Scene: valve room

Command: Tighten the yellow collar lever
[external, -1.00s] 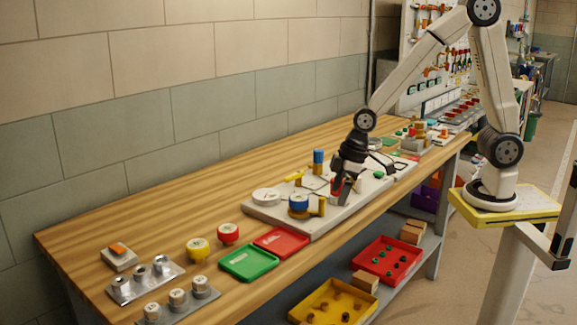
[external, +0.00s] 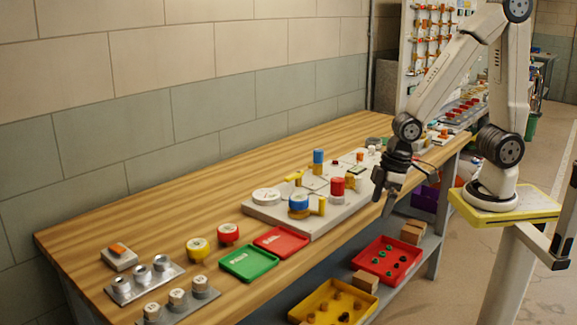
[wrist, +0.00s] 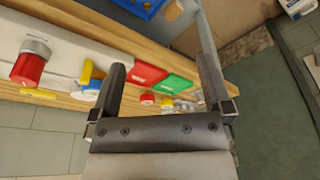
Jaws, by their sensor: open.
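My gripper (external: 383,197) is open and empty, hanging just off the front edge of the bench, right of the pale valve board (external: 268,216). In the wrist view its two fingers (wrist: 162,85) are spread wide with nothing between them. The board carries several yellow levers. One yellow lever (external: 321,206) stands beside a blue-topped knob (external: 299,201). Another yellow piece (external: 350,181) is beside a red cylinder (external: 337,186). A third yellow lever (external: 294,177) lies near a blue cylinder (external: 318,157). I cannot tell which is the collar lever. The red cylinder also shows in the wrist view (wrist: 27,68).
A red tray (external: 281,241) and a green tray (external: 248,262) lie left of the board. Yellow (external: 197,248) and red (external: 228,233) round knobs stand beside them. Red (external: 412,253) and yellow (external: 310,308) bins sit on the shelf below. The bench's rear left is clear.

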